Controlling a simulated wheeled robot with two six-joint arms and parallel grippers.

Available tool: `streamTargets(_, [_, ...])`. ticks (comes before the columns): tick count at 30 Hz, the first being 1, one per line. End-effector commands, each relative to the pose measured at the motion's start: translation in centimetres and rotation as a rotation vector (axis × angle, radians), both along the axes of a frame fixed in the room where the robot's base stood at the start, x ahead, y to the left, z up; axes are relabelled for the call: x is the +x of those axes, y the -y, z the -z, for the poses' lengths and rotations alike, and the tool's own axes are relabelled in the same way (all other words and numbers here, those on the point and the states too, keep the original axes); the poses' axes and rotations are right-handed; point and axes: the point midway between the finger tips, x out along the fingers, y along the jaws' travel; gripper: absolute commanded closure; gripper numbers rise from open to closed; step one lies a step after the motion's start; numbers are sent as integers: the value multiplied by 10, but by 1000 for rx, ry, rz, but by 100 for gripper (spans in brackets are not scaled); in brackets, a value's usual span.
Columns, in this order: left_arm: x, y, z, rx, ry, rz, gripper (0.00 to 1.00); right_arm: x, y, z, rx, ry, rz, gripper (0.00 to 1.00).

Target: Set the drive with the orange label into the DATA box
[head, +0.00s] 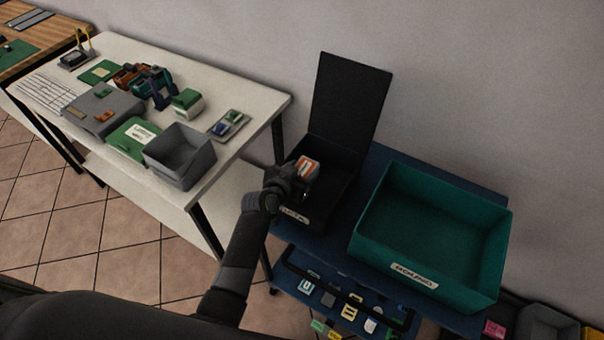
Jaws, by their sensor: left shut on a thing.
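The drive with the orange label (308,166) is held in my left gripper (294,178); its white and orange face shows. My left gripper is shut on it, over the front left part of an open black box. This box (338,198) has its lid (350,98) standing upright at the back. A white label on its front is partly covered by my arm, and its letters look like the end of DATA. The drive appears to be at or above the rim; I cannot tell whether it touches the box. My right gripper is not in view.
A large teal bin (432,235) with a white label stands right of the black box on a blue cart (395,160). A white table (255,95) at left holds a grey bin (180,155) and several devices. Small labelled items lie on a lower level.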

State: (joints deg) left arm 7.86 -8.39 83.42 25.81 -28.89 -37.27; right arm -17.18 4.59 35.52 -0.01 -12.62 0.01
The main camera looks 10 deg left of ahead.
Motion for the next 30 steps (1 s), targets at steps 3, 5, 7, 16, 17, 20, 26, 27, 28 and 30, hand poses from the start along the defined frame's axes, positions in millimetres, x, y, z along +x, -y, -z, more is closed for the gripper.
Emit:
streamTargets(3, [0, 0, 14, -1, 0, 0, 72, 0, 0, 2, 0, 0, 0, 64])
streamTargets(5, [0, 0, 15, 0, 2, -1, 72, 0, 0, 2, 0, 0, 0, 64])
streamTargets(7, [1, 0, 16, 0, 2, -2, 72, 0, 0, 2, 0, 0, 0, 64])
streamTargets(16, [0, 0, 20, 0, 2, -1, 72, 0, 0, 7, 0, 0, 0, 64])
streamTargets(17, [0, 0, 21, 0, 2, -1, 72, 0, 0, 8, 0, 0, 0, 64])
streamTargets(20, [0, 0, 24, 0, 2, -1, 72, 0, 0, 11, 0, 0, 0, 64])
streamTargets(26, [-1, 0, 30, 1, -3, 0, 72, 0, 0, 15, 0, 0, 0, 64])
streamTargets(27, [-1, 0, 30, 1, -4, 0, 72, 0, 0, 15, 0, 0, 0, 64])
streamTargets(28, [-1, 0, 31, 2, -6, 0, 72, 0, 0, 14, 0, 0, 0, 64])
streamTargets(30, [-2, 0, 33, 3, -9, 1, 38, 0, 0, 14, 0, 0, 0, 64])
